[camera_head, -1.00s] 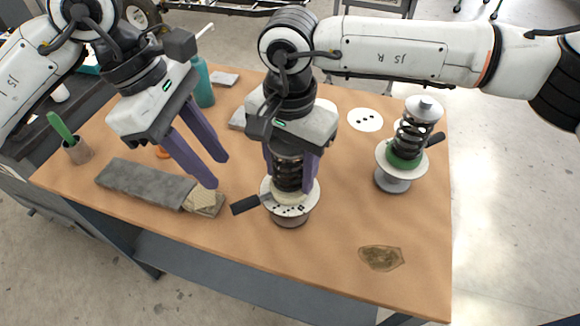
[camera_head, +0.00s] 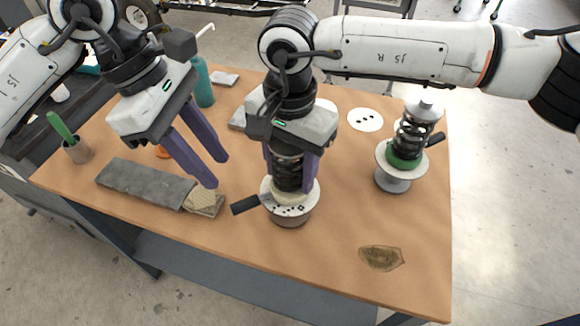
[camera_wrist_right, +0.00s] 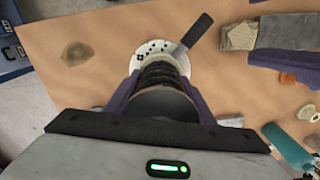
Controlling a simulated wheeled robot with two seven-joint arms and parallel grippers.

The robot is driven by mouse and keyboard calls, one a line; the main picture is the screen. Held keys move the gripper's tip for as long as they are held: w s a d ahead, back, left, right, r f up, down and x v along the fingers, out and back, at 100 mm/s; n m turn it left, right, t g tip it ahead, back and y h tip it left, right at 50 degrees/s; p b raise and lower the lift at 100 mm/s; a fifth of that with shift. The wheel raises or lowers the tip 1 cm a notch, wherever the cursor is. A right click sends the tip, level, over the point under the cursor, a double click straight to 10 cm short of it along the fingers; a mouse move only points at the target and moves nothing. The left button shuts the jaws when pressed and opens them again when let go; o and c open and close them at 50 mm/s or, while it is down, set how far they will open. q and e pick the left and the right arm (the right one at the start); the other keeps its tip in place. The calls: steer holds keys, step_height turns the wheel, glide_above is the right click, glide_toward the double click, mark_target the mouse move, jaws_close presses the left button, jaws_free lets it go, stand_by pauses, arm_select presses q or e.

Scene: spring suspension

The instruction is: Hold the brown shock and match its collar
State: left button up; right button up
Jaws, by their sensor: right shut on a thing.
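My right gripper (camera_head: 291,172) is shut on a shock (camera_head: 288,174) with a dark coil, upright on a round stand. Its collar (camera_head: 289,197) is cream, above a white dial plate (camera_head: 296,210) with black marks and a dark lever (camera_head: 245,205). In the right wrist view the coil (camera_wrist_right: 163,74) sits between the purple fingers, over the dial plate (camera_wrist_right: 148,48). A second shock (camera_head: 412,133) with a dark coil and a green collar (camera_head: 404,158) stands on a like stand at the right. My left gripper (camera_head: 220,173) is open and empty above the table.
A grey block (camera_head: 145,183) and a beige-ended piece (camera_head: 205,202) lie at the front left. A cup with a green-handled tool (camera_head: 76,150), a teal bottle (camera_head: 203,83) and a white disc with dots (camera_head: 365,120) stand around. A brown stain (camera_head: 381,258) marks the otherwise clear front right.

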mark_target(271, 194)
arm_select(q)
steer(key=c, duration=0.6)
steer(key=shift+w+a+n, duration=0.1)
steer(key=shift+w+n, duration=0.1)
steer(key=shift+n, duration=0.5)
jaws_close()
steer(key=w+a+f+m+g+h, duration=0.1)
steer(key=w+a+f+m+h, duration=0.2)
steer(key=m, duration=1.3)
steer(key=w+a+m+g, duration=0.25)
steer(key=w+m, duration=0.25)
steer(key=m, duration=1.1)
steer(key=s+d+f, duration=0.6)
steer(key=f, duration=0.1)
steer(key=shift+s+d+t, duration=0.2)
steer(key=shift+d+t, duration=0.15)
steer(key=shift+t, duration=0.1)
